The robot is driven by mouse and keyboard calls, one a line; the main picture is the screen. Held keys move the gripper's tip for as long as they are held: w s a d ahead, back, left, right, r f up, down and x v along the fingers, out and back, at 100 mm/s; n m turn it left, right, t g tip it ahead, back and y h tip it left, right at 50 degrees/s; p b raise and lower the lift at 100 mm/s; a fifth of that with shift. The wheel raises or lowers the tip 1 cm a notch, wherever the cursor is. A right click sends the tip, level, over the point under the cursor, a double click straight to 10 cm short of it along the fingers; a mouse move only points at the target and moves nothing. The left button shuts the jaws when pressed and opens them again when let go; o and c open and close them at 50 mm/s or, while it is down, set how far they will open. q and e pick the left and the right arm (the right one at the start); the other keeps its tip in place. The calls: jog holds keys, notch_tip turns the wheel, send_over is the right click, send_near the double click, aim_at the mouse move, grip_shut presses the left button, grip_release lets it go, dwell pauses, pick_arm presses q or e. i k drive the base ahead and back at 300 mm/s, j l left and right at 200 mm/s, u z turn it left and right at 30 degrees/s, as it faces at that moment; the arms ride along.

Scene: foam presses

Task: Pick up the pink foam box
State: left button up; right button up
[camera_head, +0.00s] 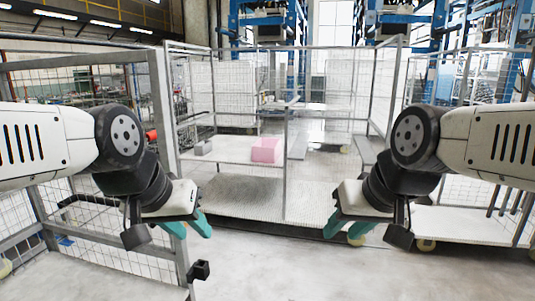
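The pink foam box (266,150) sits on the middle shelf (227,150) of a wire-mesh cart straight ahead, near a vertical post of the frame. My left gripper (190,226) hangs at the left, in front of and below the box, well short of it. My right gripper (342,228) hangs at the right, also well short of the box. Both have teal fingers pointing down. The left fingers show a gap with nothing between them. The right fingers also look apart and empty.
A small grey block (203,147) lies left of the box on the same shelf. The cart (285,170) has metal posts and a lower deck. Another mesh cart (155,100) stands close on the left, and one with a white deck (470,224) on the right. The grey floor (300,270) in front is clear.

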aim_at(266, 149)
jog(key=i+l+z, duration=0.1)
jog(key=i+l, duration=1.2)
jog(key=i+j, duration=0.1)
jog(key=i, duration=0.4)
jog(key=i+j+z, duration=0.1)
jog(key=i, duration=0.45)
jog(key=i+j+z, duration=0.1)
jog(key=i, duration=0.4)
jog(key=i+j, duration=0.15)
jog(key=j, duration=0.2)
jog(key=i+j, duration=0.2)
jog(key=j, duration=0.15)
jog(key=i+j, duration=0.15)
jog(key=j, duration=0.25)
jog(key=i+j+z, duration=0.1)
jog(key=j, duration=0.25)
jog(key=i+j, duration=0.2)
jog(key=j, duration=0.15)
jog(key=i+j, duration=0.2)
jog(key=j, duration=0.2)
jog(key=i+j, duration=0.25)
jog(key=j, duration=0.15)
jog(key=i, duration=0.35)
